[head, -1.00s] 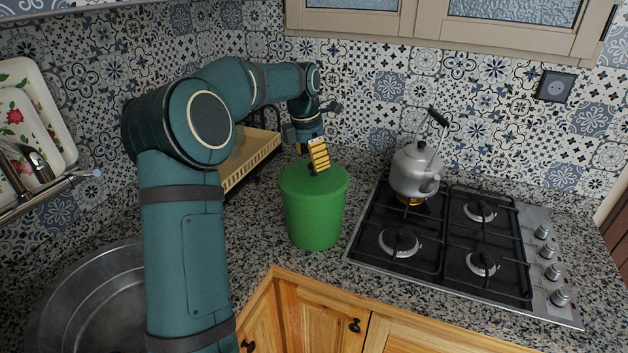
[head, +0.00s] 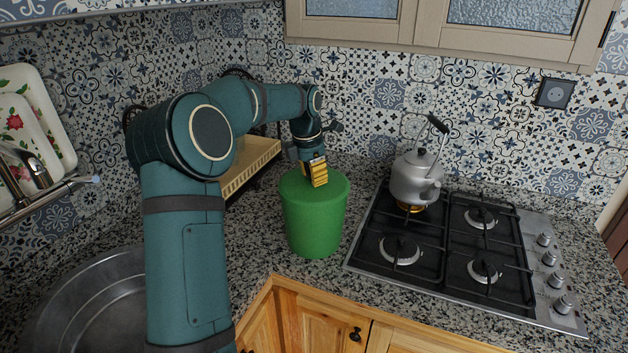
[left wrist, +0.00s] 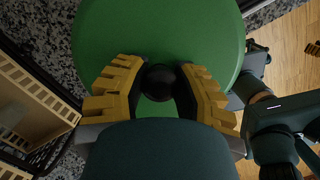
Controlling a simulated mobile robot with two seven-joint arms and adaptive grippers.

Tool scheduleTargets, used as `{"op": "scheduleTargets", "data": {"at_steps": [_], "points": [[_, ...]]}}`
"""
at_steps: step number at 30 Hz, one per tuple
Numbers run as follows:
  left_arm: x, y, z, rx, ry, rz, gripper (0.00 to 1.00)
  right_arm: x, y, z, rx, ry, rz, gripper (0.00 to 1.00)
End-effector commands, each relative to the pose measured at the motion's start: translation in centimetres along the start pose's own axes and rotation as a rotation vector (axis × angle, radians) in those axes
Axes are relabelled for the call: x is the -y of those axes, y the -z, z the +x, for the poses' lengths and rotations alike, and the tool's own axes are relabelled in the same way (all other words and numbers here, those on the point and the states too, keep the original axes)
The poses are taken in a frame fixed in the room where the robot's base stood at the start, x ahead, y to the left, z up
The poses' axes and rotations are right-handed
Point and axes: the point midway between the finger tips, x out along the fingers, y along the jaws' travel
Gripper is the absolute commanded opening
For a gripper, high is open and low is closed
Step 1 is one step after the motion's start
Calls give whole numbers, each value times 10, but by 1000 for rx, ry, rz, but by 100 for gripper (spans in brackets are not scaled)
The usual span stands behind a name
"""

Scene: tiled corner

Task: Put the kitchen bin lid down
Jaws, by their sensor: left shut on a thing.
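The green kitchen bin (head: 315,225) stands upright on the granite counter, left of the hob. Its round green lid (head: 335,186) lies flat on top, with no gap visible at the front rim. My left gripper (head: 316,180) comes down over the lid's middle from behind. In the left wrist view its yellow ridged fingers are closed on the black lid knob (left wrist: 158,80), with the green lid (left wrist: 205,30) filling the space beyond. The fingers hide the knob in the head view.
A gas hob (head: 440,275) with a metal kettle (head: 417,178) stands right of the bin. A cream dish rack (head: 250,168) is behind left, and a round sink (head: 90,305) is front left. The counter's front edge (head: 262,290) lies close before the bin.

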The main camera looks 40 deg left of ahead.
Motion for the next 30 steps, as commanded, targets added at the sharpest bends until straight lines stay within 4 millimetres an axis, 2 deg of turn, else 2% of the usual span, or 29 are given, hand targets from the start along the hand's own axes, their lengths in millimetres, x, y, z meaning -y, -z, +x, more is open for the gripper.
{"op": "scheduleTargets", "data": {"at_steps": [5,12,18,23,30], "points": [[0,-4,-23,4,-4,1,0,2,2,-5,-4,0,1,47],[0,-12,-70,4,-4,1,0,6,7,-16,-14,-1,4,47],[-3,-12,-92,1,-1,-5,0,8,10,-22,-20,-2,6,47],[-29,8,-85,0,0,-61,0,12,12,-33,-24,-1,8,47],[-90,76,-52,3,-16,-202,0,20,16,-55,-29,2,8,47]]}}
